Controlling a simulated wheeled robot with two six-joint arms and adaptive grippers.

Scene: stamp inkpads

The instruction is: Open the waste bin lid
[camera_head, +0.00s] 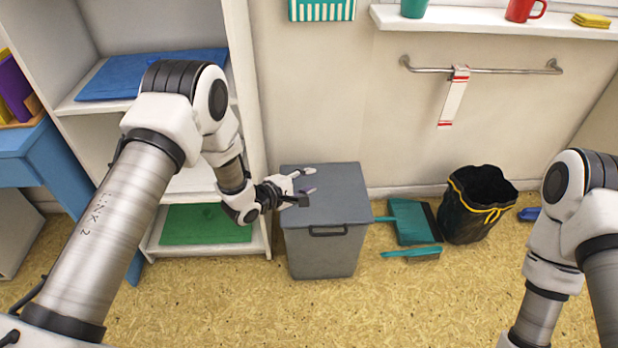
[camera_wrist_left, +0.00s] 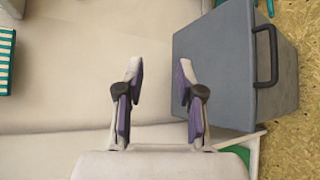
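The grey waste bin (camera_head: 322,250) stands on the floor against the wall. Its flat lid (camera_head: 345,190) is closed, and a dark bar handle (camera_head: 328,231) is on its front face. In the left wrist view the lid (camera_wrist_left: 222,65) and handle (camera_wrist_left: 265,55) show at the upper right. My left gripper (camera_head: 306,188) is open and empty, over the left part of the lid in the head view. In the left wrist view its fingers (camera_wrist_left: 159,72) are spread, the right one overlapping the bin's edge. I cannot tell whether it touches the bin. My right gripper is outside the frame.
A white shelf unit (camera_head: 258,150) stands close on the bin's left. A teal dustpan (camera_head: 408,218), a brush (camera_head: 412,254) and a black bag-lined bin (camera_head: 470,218) are on its right. The floor in front is clear.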

